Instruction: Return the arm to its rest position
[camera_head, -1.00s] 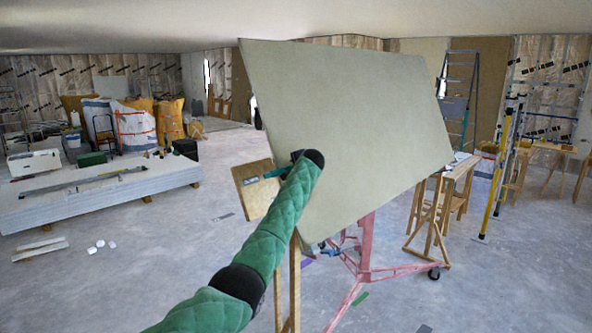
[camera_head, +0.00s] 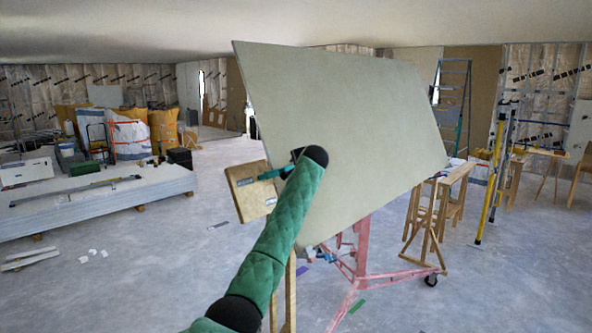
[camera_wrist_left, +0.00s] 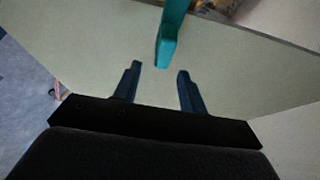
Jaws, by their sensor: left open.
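My left arm, in a green quilted sleeve, reaches up from the bottom of the head view. Its gripper (camera_head: 287,168) is in front of the lower left part of a large tilted pale panel (camera_head: 345,110). The wrist hides part of the gripper there. In the left wrist view the gripper's two dark fingers (camera_wrist_left: 158,74) are apart. The end of a teal bar (camera_wrist_left: 170,38) shows between and just beyond the fingertips, and I cannot tell whether they touch it. In the head view the teal bar (camera_head: 273,173) lies across a wooden board. My right gripper is not in view.
A pink wheeled stand (camera_head: 362,255) is under the panel. The wooden board (camera_head: 250,200) is left of my wrist. A wooden sawhorse (camera_head: 432,215) stands at right. A stack of white sheets (camera_head: 100,200) lies at left, with open floor between.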

